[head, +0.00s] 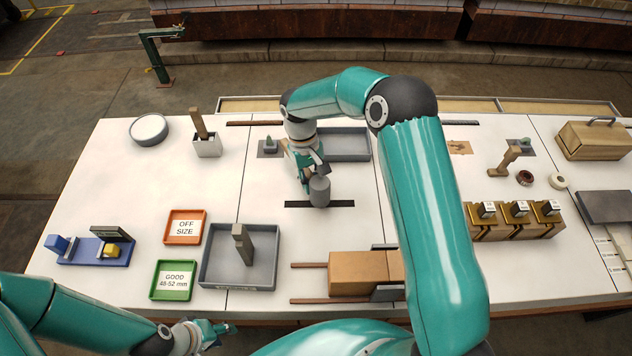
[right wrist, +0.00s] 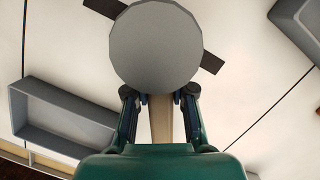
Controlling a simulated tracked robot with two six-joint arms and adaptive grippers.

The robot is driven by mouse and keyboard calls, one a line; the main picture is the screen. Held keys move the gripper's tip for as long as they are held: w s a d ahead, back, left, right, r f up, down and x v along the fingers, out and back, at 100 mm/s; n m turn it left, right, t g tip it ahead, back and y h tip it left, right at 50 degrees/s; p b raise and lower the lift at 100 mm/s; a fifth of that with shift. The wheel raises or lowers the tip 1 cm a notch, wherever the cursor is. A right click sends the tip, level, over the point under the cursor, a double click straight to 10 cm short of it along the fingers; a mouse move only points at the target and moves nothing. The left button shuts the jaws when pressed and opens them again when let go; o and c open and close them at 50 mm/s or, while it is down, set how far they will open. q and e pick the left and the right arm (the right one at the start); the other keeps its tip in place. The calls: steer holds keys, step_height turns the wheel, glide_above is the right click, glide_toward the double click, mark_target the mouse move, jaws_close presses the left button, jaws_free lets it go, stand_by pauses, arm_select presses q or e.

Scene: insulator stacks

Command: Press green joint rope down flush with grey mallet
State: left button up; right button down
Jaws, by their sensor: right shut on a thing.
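My right gripper (head: 315,170) is shut on the grey mallet, over the middle of the table. The mallet's round grey head (head: 320,191) is in front of the fingers, above or on a dark strip (head: 342,204); I cannot tell if they touch. In the right wrist view the head (right wrist: 157,47) covers the middle of the strip (right wrist: 211,63), and the pale handle (right wrist: 160,118) runs between the fingers. I cannot make out a green joint rope; any part under the head is hidden. My left gripper (head: 215,330) is low at the front left, apart from the mallet; its jaws are unclear.
A grey tray (head: 207,281) with a block stands left of the mallet, beside orange (head: 170,239) and green (head: 160,293) labelled trays. A brown block (head: 345,288) lies in front. A small green item (head: 269,142) sits on a grey plate behind. My right arm hides part of the table.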

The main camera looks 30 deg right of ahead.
steer(key=shift+s+p+v, duration=0.25)
steer(key=shift+p+v, duration=0.35)
steer(key=shift+v, duration=0.6)
steer(key=shift+s+p+v, duration=0.2)
steer(key=shift+p+v, duration=0.35)
steer(key=shift+v, duration=0.6)
steer(key=shift+r, duration=0.1)
steer(key=s+p+v, duration=0.2)
steer(key=p+v, duration=0.3)
steer(key=v, duration=0.2)
steer(key=shift+r, duration=0.6)
steer(key=shift+w+d, duration=0.1)
steer(key=shift+w, duration=0.05)
steer(key=shift+f, duration=0.1)
